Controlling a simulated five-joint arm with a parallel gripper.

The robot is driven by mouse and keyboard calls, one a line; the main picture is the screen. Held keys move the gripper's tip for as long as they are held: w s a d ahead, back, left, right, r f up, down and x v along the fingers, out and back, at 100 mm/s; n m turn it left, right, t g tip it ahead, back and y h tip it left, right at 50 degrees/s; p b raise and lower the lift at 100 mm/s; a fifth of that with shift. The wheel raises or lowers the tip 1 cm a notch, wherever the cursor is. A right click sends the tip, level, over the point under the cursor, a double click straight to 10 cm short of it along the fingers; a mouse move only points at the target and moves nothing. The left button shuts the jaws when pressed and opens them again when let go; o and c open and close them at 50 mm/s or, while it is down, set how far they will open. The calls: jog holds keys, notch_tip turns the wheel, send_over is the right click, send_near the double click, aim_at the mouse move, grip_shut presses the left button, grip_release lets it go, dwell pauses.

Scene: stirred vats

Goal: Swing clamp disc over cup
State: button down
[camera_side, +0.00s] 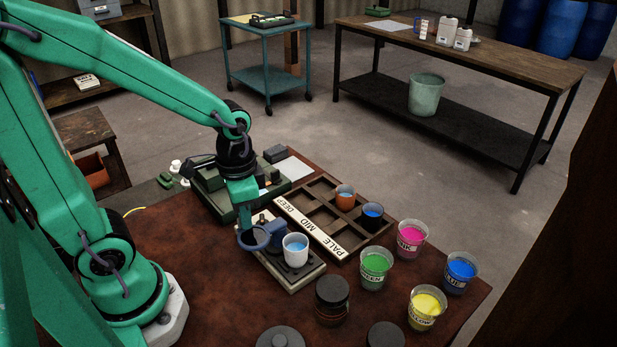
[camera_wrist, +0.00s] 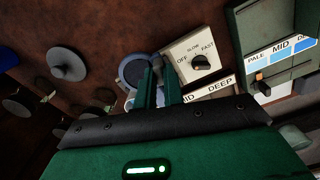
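A white cup (camera_side: 295,252) of light blue liquid stands upright on the stirrer (camera_side: 290,277). A blue-grey round clamp disc (camera_side: 263,237) with a blue block beside it is just left of the cup, not over it. In the wrist view the disc (camera_wrist: 132,70) lies beside the stirrer's OFF-SLOW-FAST dial (camera_wrist: 201,62).
Pink (camera_side: 411,240), green (camera_side: 375,270), blue (camera_side: 459,272) and yellow (camera_side: 426,308) cups stand at right. A dark lidded jar (camera_side: 332,300) is near the front.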

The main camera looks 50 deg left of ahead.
aim_at(261, 244)
jog(key=shift+d+n, duration=0.1)
jog(key=shift+n, duration=0.2)
jog(key=d+n, duration=0.1)
jog(key=n, duration=0.1)
jog(key=d+n, duration=0.1)
jog(key=n, duration=0.1)
jog(key=shift+s+d, duration=0.25)
jog(key=shift+s, duration=0.1)
jog(key=d+n, duration=0.1)
jog(key=n, duration=0.2)
jog(key=d+n, duration=0.1)
jog(key=n, duration=0.1)
jog(key=shift+w+d, duration=0.25)
jog(key=shift+d, duration=0.1)
jog(key=shift+w+d+n, duration=0.55)
jog(key=shift+n, duration=0.9)
jog(key=shift+w+d+n, duration=0.5)
jog(key=shift+d+n, duration=0.05)
jog(key=shift+n, duration=0.85)
jog(key=shift+w+d+n, duration=0.55)
jog(key=shift+n, duration=0.9)
jog(key=c, duration=1.6)
grip_release()
jog(key=shift+o, duration=0.5)
jog(key=shift+r, duration=0.15)
